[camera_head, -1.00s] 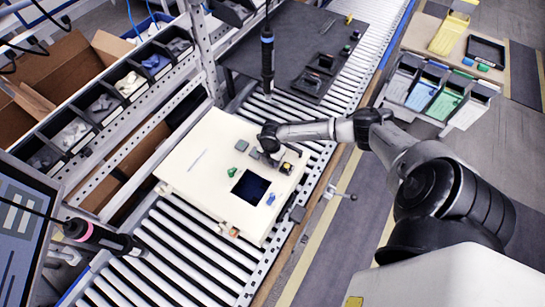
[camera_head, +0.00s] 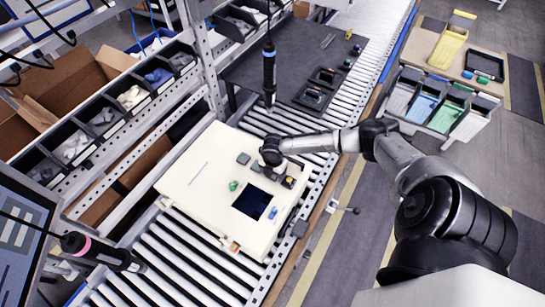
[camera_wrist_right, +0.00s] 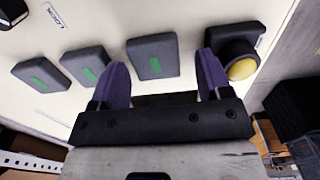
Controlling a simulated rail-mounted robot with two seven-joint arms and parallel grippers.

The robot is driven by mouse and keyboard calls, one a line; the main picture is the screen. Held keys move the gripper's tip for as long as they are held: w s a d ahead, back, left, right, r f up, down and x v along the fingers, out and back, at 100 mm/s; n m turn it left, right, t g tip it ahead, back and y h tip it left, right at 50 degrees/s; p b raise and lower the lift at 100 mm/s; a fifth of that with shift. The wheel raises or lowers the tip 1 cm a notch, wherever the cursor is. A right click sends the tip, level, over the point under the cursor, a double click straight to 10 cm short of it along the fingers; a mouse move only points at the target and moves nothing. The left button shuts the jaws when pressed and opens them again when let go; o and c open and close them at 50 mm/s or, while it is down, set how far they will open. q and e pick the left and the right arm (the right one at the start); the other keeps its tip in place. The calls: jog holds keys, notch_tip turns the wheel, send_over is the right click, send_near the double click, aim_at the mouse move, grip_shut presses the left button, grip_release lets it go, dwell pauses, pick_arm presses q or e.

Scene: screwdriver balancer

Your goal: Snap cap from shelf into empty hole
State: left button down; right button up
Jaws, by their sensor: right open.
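A cream panel (camera_head: 185,180) lies on the roller conveyor with a dark square opening (camera_head: 252,203). Several grey rectangular caps with green marks sit near its far edge; one cap (camera_wrist_right: 153,57) shows between my right fingers in the right wrist view. My right gripper (camera_wrist_right: 163,80) is open, its purple fingers on either side of that cap; I cannot tell whether they touch it. In the head view my right gripper (camera_head: 272,165) is at the panel's far edge, its fingers mostly hidden by the wrist. An empty hole cannot be made out. My left gripper is out of view.
A yellow round button (camera_wrist_right: 241,68) sits right of my fingers. A green knob (camera_head: 233,185) and a blue part (camera_head: 272,213) are on the panel. A shelf of dark bins (camera_head: 104,118) runs along the left. A hanging screwdriver (camera_head: 269,72) is behind the panel.

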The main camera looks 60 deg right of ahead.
notch_tip(320, 180, up, 13)
jog(key=shift+w+d+f+b, duration=0.15)
jog(key=shift+w+d+b, duration=0.15)
jog(key=shift+b, duration=0.15)
dwell(0.6)
